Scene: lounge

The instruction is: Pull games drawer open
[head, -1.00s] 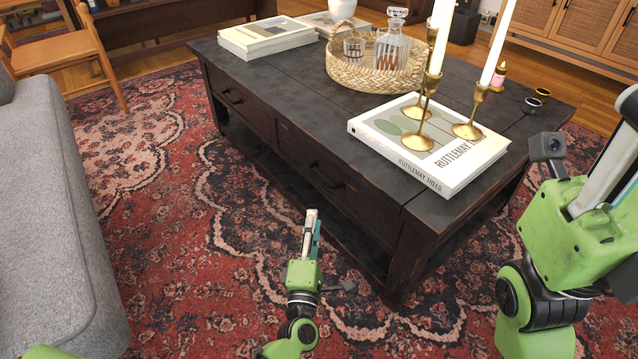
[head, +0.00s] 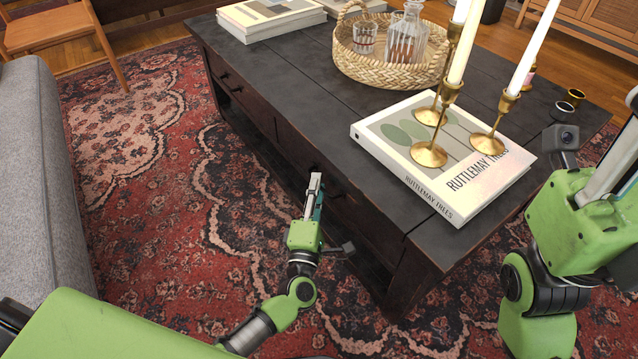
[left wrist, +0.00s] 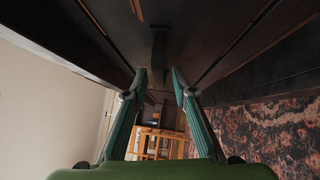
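The dark wooden coffee table (head: 290,105) has two drawers along its long side facing the sofa. The far drawer (head: 240,98) and the near drawer (head: 352,205) both look closed; no label marks either as the games drawer. My left gripper (head: 315,178) is at the front of the near drawer and partly covers its handle (head: 336,193). In the left wrist view, the two fingers (left wrist: 159,82) are apart with nothing between them, and a dark handle (left wrist: 158,50) lies just ahead, in line with the gap. My right gripper (head: 612,165) is partly cut off by the right edge.
On the tabletop are a large book (head: 440,190) bearing brass candlesticks (head: 430,152) with white candles, a woven tray (head: 385,72) with a decanter, and more books (head: 270,22). A grey sofa (head: 40,180) stands left. The patterned rug (head: 180,220) between is clear.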

